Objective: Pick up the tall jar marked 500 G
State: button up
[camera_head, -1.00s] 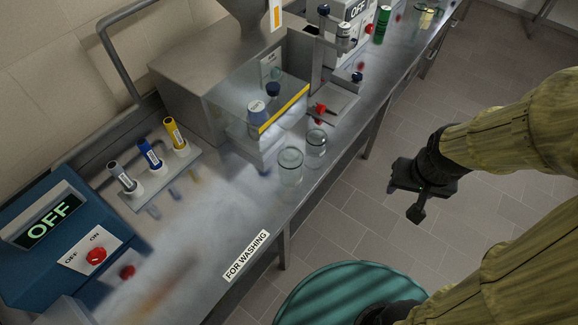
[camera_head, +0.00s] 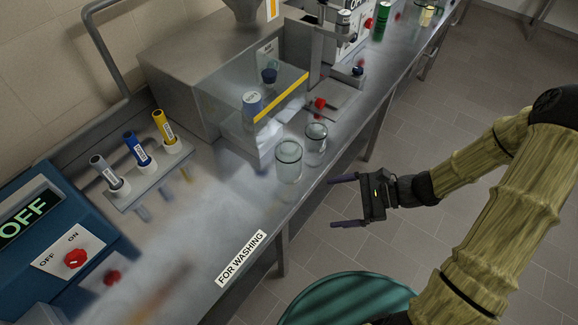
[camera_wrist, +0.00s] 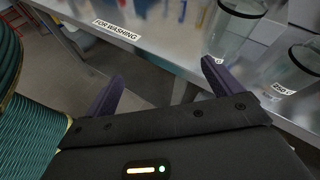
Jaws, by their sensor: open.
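Two empty clear glass jars stand upright near the front edge of the steel counter. The taller jar (camera_head: 289,163) is nearer the camera; it shows at the top of the wrist view (camera_wrist: 232,35) with a small label I cannot read clearly. The shorter jar (camera_head: 316,138) stands just behind it to the right; in the wrist view (camera_wrist: 292,68) its label seems to read 250. My gripper (camera_head: 345,202) is open and empty, out over the floor to the right of the jars, its fingers pointing at the counter. Both fingers show in the wrist view (camera_wrist: 162,70), apart from the jars.
The steel counter carries a FOR WASHING label (camera_head: 241,258) at its front edge. A yellow-edged clear guard (camera_head: 281,97) stands behind the jars. A rack (camera_head: 150,177) with three tubes and a blue OFF box (camera_head: 45,235) are at left. A teal round object (camera_head: 345,300) is below.

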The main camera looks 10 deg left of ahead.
aim_at(300, 166)
jog(key=w+f+m+t+y+b, duration=0.1)
jog(key=w+m+t+y, duration=0.3)
jog(key=w+m+t, duration=0.1)
jog(key=shift+w+a+f+m+t+b, duration=0.2)
jog(key=shift+w+f+m+t+b, duration=0.15)
jog(key=shift+w+m, duration=0.7)
jog(key=shift+w, duration=0.1)
jog(key=a, duration=0.4)
jog(key=w+a+p, duration=0.1)
jog(key=a, duration=0.2)
jog(key=w+a+p, duration=0.1)
jog(key=a, duration=0.3)
jog(key=shift+w+a, duration=0.2)
jog(key=shift+a, duration=0.15)
jog(key=shift+s+a, duration=0.1)
jog(key=shift+a, duration=0.05)
jog(key=shift+a+p, duration=0.1)
jog(key=shift+p, duration=0.2)
